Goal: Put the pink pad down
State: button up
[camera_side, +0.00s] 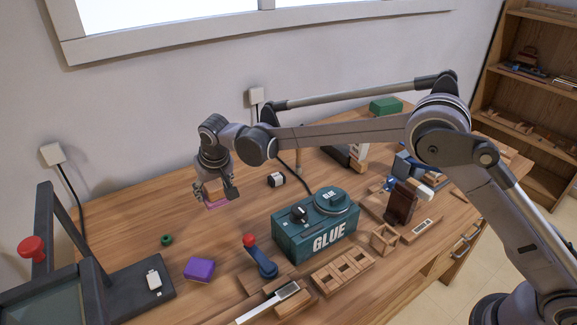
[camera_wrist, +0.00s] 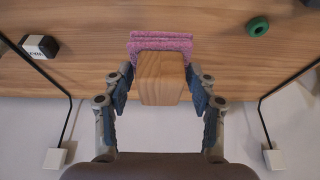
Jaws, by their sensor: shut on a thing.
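My gripper (camera_side: 214,190) is shut on the wooden block (camera_wrist: 162,85) of the pink pad, with a finger on each side. The pad's fuzzy pink part (camera_wrist: 161,40) is at the far end of the block, away from the wrist. In the side view the pink pad (camera_side: 217,204) shows under my fingers, over the left back part of the wooden table (camera_side: 130,215). I cannot tell whether its pink face touches the table.
A black-and-white block (camera_side: 276,180) and the teal glue box (camera_side: 315,230) stand to the right. A green ring (camera_side: 167,240) and a purple block (camera_side: 199,269) lie nearer the front. A dark frame (camera_side: 70,250) stands at left. Bare wood surrounds the pad.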

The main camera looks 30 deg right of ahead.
jog(key=a+f, duration=0.2)
jog(key=a, duration=0.1)
jog(key=a+f, duration=0.1)
jog(key=shift+w+a, duration=0.15)
jog(key=shift+a, duration=0.25)
jog(key=shift+f, duration=1.95)
jog(key=shift+f, duration=0.1)
jog(key=o, duration=1.3)
jog(key=shift+c, duration=0.2)
